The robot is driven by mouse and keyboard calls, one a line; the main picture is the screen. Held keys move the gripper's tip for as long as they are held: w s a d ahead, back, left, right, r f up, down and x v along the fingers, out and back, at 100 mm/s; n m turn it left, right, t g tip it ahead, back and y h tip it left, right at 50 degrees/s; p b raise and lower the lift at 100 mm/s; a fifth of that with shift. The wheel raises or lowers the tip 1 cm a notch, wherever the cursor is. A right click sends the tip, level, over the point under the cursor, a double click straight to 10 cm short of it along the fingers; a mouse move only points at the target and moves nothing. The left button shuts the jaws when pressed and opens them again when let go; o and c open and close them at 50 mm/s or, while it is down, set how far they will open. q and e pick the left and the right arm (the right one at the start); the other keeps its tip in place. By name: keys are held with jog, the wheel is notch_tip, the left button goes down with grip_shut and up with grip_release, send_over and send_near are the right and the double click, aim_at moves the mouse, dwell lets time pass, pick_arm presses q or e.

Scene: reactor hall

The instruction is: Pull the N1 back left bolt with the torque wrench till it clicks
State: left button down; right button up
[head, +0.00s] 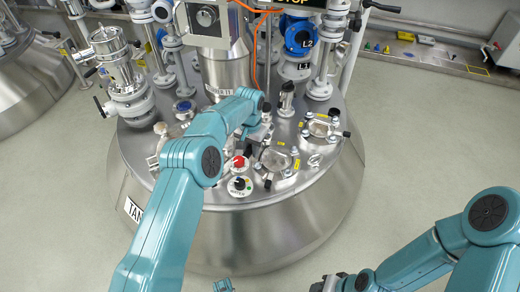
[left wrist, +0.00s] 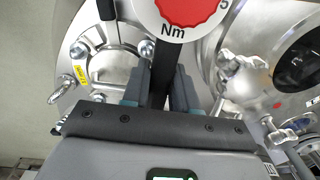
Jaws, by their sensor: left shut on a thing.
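The torque wrench has a red dial marked Nm (left wrist: 185,8) on a white face, at the top of the left wrist view. Its black bar (left wrist: 160,85) runs down between the fingers of my left gripper (left wrist: 164,92), which is shut on it. In the head view my left gripper (head: 262,133) is over the tank lid, partly hidden by its arm; a red dial (head: 238,162) shows close by. A round bolted cover (left wrist: 110,65) with a yellow tag lies beside the wrench. Which cover is N1, and whether the wrench sits on a bolt, I cannot tell.
The steel tank lid (head: 205,225) carries two clamped covers (head: 275,160) (head: 318,128), a black-knobbed dial (head: 240,186) and upright pipes and valves. A blue valve (head: 300,38) stands behind. My right gripper (head: 325,284) is low at the bottom edge.

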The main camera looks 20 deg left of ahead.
pick_arm(q)
jog(key=shift+w+a+m, duration=0.15)
jog(key=shift+a+m, duration=0.4)
jog(key=shift+w+a+m, duration=0.15)
jog(key=shift+a+m, duration=0.35)
jog(key=shift+m, duration=0.05)
jog(key=d+n, duration=0.7)
jog(key=shift+s, duration=0.35)
dwell(0.7)
